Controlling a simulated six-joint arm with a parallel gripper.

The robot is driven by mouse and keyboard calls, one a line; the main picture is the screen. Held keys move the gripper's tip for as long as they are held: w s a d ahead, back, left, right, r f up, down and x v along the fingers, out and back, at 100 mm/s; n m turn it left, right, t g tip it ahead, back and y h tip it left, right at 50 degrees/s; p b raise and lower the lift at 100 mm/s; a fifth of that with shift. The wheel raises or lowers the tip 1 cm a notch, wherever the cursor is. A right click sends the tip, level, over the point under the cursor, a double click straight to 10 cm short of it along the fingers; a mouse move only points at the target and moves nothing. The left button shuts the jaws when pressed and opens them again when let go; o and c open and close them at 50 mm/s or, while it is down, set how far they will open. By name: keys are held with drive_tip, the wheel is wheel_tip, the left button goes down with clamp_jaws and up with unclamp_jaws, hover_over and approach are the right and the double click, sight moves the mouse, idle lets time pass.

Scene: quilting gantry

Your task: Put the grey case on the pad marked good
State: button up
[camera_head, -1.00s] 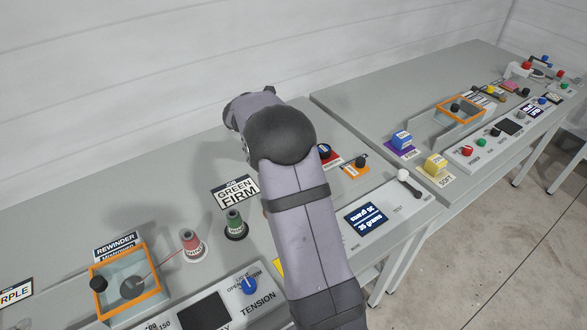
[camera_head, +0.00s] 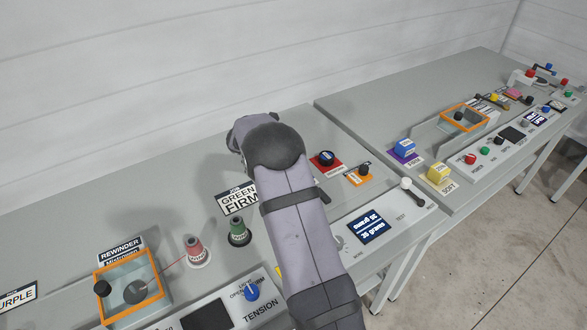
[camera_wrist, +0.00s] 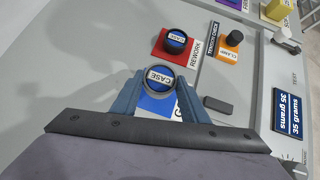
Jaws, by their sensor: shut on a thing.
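My gripper (camera_wrist: 160,88) shows in the wrist view, its two blue fingers closed on either side of a round case (camera_wrist: 159,77) with a grey rim and a white "CASE" label on top. A blue pad (camera_wrist: 152,106) lies beneath it, with a white label partly hidden; only a "G" shows. I cannot tell whether the case touches the pad. In the head view my arm hides the gripper, this case and the blue pad.
Another case (camera_wrist: 175,41), dark with a blue top, sits on the red REWORK pad (camera_wrist: 161,53), close ahead. A small dark grey block (camera_wrist: 217,105) lies right of the gripper.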

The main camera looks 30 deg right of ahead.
drive_tip(key=shift+f+p, duration=0.3)
drive_tip(key=shift+f, duration=1.55)
drive_tip(key=shift+f, duration=0.1)
drive_tip(key=shift+f, duration=0.15)
drive_tip(key=o, duration=1.1)
drive_tip(key=shift+o, duration=0.2)
